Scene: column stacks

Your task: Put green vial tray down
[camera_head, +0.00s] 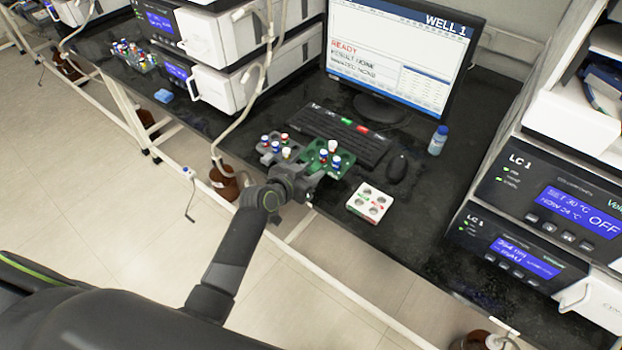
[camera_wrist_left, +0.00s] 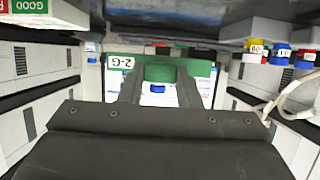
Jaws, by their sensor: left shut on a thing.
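The green vial tray (camera_head: 318,167) is at the front edge of the black bench, before the keyboard, with several capped vials in it. In the left wrist view the green tray (camera_wrist_left: 160,72) spans the space ahead of my fingers, with a white "2-G" label. My left gripper (camera_head: 307,183) is shut on the tray's near side; its two fingers (camera_wrist_left: 160,85) reach the green part in the wrist view. I cannot tell whether the tray's underside touches the bench. My right gripper is not in view.
A grey vial tray (camera_head: 268,158) stands close on the left and a white tray (camera_head: 360,209) on the right. Behind are a keyboard (camera_head: 335,135), mouse (camera_head: 397,167), monitor (camera_head: 400,50) and blue-capped bottle (camera_head: 437,140). Bench right of the white tray is clear.

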